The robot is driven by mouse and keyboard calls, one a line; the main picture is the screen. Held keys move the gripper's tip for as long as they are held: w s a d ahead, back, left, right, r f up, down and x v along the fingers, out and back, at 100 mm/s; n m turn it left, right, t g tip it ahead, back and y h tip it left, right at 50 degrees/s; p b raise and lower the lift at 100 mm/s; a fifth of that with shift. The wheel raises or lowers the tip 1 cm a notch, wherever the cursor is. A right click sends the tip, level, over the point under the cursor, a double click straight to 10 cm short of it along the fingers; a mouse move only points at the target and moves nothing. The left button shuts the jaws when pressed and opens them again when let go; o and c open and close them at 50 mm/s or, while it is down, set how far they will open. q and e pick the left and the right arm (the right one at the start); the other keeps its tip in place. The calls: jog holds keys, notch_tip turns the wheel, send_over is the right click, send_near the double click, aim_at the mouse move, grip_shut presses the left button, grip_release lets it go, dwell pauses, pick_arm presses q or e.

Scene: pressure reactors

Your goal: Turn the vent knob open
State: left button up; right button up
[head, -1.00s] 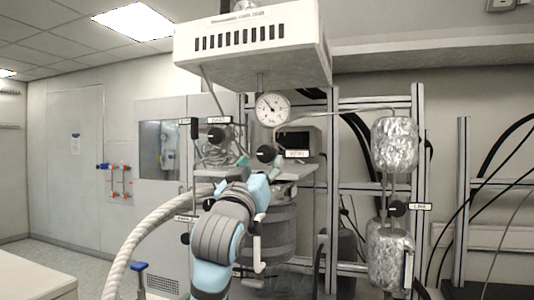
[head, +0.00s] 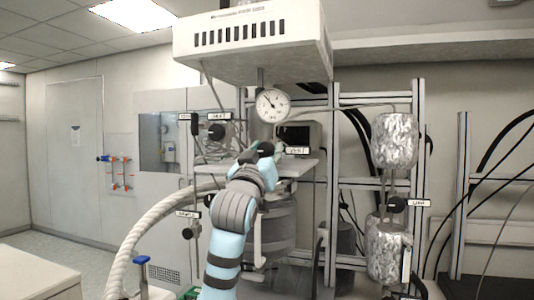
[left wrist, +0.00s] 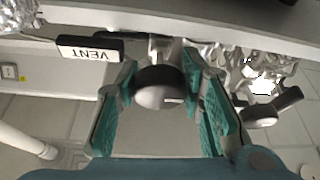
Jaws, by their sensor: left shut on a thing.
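The vent knob (head: 265,149) is a round black knob on the front of the reactor, with the white VENT label (head: 297,151) to its right. In the left wrist view the knob (left wrist: 158,88) is dark, with a small white mark near its lower right edge. Its VENT label (left wrist: 88,48) appears upside down there. My left gripper (head: 262,156) is at the knob from the front and below. In the wrist view its teal-padded fingers (left wrist: 158,78) are on either side of the knob, shut on it. My right gripper is not in view.
A pressure gauge (head: 272,105) is above the knob. Another black knob (head: 216,131) is to its left. Metal rails and foil-wrapped vessels (head: 395,140) stand to the right. A thick white hose (head: 140,235) curves at the left. In the wrist view metal fittings (left wrist: 265,75) crowd the right.

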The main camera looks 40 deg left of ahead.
pick_arm(q)
jog(key=shift+n+y, duration=0.3)
jog(key=shift+n, duration=0.4)
jog(key=n, duration=0.2)
jog(key=n+g+y, duration=0.1)
jog(key=n, duration=0.1)
jog(key=shift+d+g+y+b, duration=0.1)
jog(key=shift+g+y+b, duration=0.2)
jog(key=shift+b, duration=0.1)
jog(key=n+g+y, duration=0.1)
jog(key=n+g, duration=0.1)
jog(key=n, duration=0.3)
jog(key=n+g, duration=0.1)
jog(key=n, duration=0.1)
jog(key=n+g+p, duration=0.1)
jog(key=n, duration=0.2)
jog(key=shift+r+y, duration=0.2)
jog(key=shift+y, duration=0.1)
jog(key=n+g+p, duration=0.1)
jog(key=n+p, duration=0.1)
jog(key=n, duration=0.2)
jog(key=shift+n+g, duration=0.4)
jog(key=shift+n+h, duration=0.5)
jog(key=shift+f, duration=0.1)
jog(key=o, duration=1.2)
